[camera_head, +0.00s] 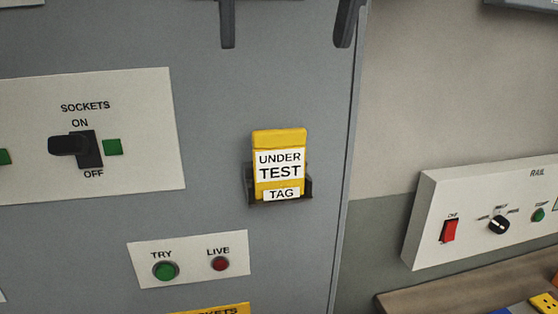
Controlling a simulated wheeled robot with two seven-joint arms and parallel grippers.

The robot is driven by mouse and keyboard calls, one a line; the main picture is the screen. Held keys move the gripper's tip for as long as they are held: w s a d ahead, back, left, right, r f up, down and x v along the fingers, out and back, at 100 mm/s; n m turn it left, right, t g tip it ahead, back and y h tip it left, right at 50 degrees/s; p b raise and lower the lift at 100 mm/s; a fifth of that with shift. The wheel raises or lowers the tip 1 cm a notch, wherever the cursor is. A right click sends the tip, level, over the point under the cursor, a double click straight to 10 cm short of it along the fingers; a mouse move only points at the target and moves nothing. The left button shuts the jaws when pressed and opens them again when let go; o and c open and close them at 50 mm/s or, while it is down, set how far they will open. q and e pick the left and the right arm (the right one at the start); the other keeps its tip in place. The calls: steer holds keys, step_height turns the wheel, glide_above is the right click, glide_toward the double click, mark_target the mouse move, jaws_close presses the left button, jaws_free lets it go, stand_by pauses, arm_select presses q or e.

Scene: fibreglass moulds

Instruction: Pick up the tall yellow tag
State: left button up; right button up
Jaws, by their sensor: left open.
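The tall yellow tag (279,141) stands upright in a dark holder (308,190) on the grey cabinet face. Its white labels read "UNDER TEST" and "TAG". The holder covers the lower sides of the tag. My left gripper (286,46) shows at the top edge as two dark fingers, wide apart, with nothing between them. It is above the tag in the picture and apart from it; the rest of it is out of frame. My right gripper is not in view.
Left of the tag is a sockets panel (150,150) with a black rotary handle (70,145). Below is a TRY/LIVE button panel (190,273). Right of the cabinet edge, a white RAIL box (480,240) has a red switch (449,230) and knob. The cabinet face around the tag is clear.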

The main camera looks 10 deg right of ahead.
mark_target(279, 135)
arm_select(q)
steer(key=p+x, duration=0.4)
steer(key=x, duration=0.7)
steer(key=shift+w+f, duration=0.2)
steer(key=shift+f, duration=0.05)
steer(key=shift+w+f, duration=0.1)
steer(key=shift+f, duration=0.25)
steer(key=shift+w+d+f+p, duration=0.1)
steer(key=shift+w+f+p, duration=0.15)
steer(key=shift+p, duration=0.4)
steer(key=shift+w+d+f+p, duration=0.15)
steer(key=shift+w+f+p, duration=0.2)
steer(key=shift+f+p, duration=0.35)
steer(key=shift+p+x, duration=0.6)
steer(key=shift+x, duration=0.35)
steer(key=shift+w+f, duration=0.2)
steer(key=shift+f, duration=0.3)
